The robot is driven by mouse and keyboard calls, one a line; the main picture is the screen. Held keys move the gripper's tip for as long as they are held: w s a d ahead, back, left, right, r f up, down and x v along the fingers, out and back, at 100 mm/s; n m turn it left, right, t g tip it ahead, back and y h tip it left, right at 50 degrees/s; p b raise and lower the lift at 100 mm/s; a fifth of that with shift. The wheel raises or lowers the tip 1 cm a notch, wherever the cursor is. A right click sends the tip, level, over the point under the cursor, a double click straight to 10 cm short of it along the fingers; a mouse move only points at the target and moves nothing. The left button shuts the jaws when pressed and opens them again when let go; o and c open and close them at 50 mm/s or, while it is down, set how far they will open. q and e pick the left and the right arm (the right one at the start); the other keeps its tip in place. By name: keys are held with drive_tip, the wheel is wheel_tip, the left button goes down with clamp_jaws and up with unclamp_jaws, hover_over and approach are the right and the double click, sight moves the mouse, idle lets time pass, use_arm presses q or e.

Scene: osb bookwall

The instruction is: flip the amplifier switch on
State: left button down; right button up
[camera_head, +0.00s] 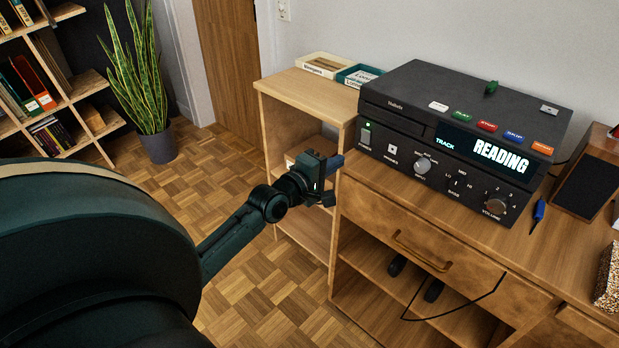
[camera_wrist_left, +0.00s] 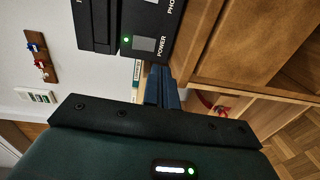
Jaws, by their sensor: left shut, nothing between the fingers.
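The amplifier (camera_head: 480,140) is a wide black unit on the wooden cabinet, with knobs and a lit display reading "READING". Its power switch (camera_head: 365,136) is a pale grey rocker at the front's left end, with a lit green lamp just above it. In the left wrist view the switch (camera_wrist_left: 144,43) shows beside the word "POWER". My left gripper (camera_head: 336,163) is in front of and below the switch, apart from it. Its blue fingers (camera_wrist_left: 163,86) are shut and empty. My right gripper is in neither view.
Coloured buttons sit along the amplifier's top front edge. A blue screwdriver (camera_head: 539,210) and a speaker (camera_head: 588,176) are at its right. Two labelled trays (camera_head: 325,66) stand behind left on a lower shelf unit (camera_head: 300,88). A drawer handle (camera_head: 420,252) juts out below. Open parquet floor lies left.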

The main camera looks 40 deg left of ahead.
use_arm(q)
drive_tip(key=s, duration=0.6)
drive_tip(key=shift+a+f, duration=0.2)
drive_tip(key=shift+f, duration=0.2)
